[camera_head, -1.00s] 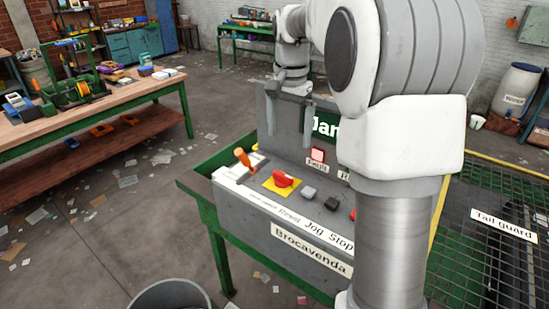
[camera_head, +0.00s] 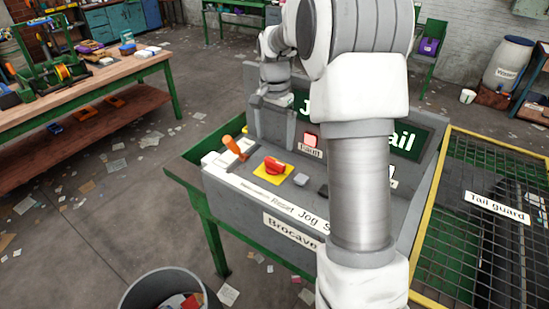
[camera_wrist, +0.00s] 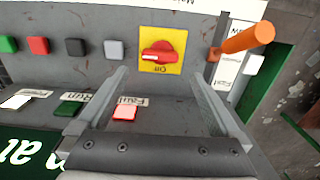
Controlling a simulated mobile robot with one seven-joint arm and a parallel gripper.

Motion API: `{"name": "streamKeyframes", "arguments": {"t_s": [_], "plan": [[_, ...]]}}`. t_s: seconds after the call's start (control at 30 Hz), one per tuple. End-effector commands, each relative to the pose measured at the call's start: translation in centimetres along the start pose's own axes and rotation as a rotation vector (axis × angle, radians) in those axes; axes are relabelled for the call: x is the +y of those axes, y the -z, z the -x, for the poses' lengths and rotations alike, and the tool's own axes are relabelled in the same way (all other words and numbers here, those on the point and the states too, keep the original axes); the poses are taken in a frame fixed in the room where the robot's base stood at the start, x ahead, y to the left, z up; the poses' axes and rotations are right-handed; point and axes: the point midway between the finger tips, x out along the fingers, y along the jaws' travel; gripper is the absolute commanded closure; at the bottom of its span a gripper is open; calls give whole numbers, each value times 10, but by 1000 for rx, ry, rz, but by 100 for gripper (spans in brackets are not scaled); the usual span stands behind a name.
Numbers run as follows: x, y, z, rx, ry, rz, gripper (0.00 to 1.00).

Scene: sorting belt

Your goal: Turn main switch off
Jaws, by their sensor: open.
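The main switch is a red rotary knob on a yellow square plate (camera_head: 273,169), on the sloped top of the grey control console (camera_head: 234,188).
An orange lever (camera_head: 236,147) stands left of the switch. A lit red Fault lamp (camera_head: 310,140) is behind it. Grey and black buttons (camera_head: 301,180) sit to its right. A yellow-framed tail guard (camera_head: 480,205) is at right. A bin (camera_head: 165,285) stands in front.

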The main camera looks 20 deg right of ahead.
Motion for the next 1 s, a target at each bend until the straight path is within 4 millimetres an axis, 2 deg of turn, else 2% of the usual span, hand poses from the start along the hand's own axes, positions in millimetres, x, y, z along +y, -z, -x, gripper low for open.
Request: {"name": "streamKeyframes", "arguments": {"t_s": [0.03, 0.2, 0.4, 0.6, 0.83, 1.0], "plan": [[0, 0, -12, -4, -4, 0, 0], [0, -1, -47, -4, -3, 0, 0], [1, 0, -74, -2, -3, 0, 0], [0, 0, -83, 0, 0, 0, 0], [0, 0, -84, 0, 0, 0, 0], [0, 0, -84, 0, 0, 0, 31]]}}
